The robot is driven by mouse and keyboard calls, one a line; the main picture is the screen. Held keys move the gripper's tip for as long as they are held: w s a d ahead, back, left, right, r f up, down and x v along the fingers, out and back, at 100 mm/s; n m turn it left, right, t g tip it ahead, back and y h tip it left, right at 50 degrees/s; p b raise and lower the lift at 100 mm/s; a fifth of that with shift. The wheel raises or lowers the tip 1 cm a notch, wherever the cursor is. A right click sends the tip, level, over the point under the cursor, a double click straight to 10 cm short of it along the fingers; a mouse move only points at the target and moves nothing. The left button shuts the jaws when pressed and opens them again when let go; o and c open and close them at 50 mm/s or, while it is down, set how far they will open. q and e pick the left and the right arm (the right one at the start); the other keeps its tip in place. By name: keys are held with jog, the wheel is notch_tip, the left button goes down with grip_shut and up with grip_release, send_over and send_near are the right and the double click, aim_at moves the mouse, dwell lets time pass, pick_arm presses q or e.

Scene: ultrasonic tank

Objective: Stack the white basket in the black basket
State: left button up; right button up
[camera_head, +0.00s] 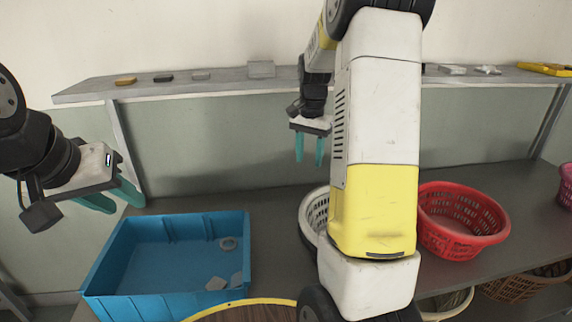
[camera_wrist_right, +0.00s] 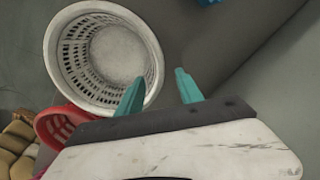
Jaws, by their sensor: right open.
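The white basket (camera_head: 314,208) sits on the grey table in the head view, its right side hidden behind my right arm. In the right wrist view the white basket (camera_wrist_right: 105,55) shows its round rim, slotted wall and bare floor. My right gripper (camera_head: 309,161) is open and empty, above and behind the white basket in the head view. In the right wrist view the right gripper (camera_wrist_right: 159,78) has one fingertip overlapping the basket's rim; contact cannot be told. My left gripper (camera_head: 128,207) is open and empty, above the blue bin's left side.
A blue bin (camera_head: 100,283) with small items stands at left. A red basket (camera_head: 430,222) stands right of my right arm and also shows in the right wrist view (camera_wrist_right: 54,124). A shelf (camera_head: 225,80) with small objects runs along the wall. Brown baskets (camera_head: 508,289) sit lower right.

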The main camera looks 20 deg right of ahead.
jog(key=s+a+r+n+t+y, duration=0.1)
jog(key=s+a+r+n+t, duration=0.25)
jog(key=s+a+r, duration=0.6)
jog(key=s+a+n+t, duration=0.1)
jog(key=s+a+n, duration=0.1)
jog(key=s, duration=0.5)
jog(key=s+a+r+n+t+y, duration=0.1)
jog(key=s+a+n, duration=0.1)
jog(key=s+n, duration=0.2)
jog(key=shift+s+a, duration=0.15)
jog(key=shift+s, duration=1.45)
jog(key=shift+r+t, duration=0.1)
jog(key=shift+t, duration=0.15)
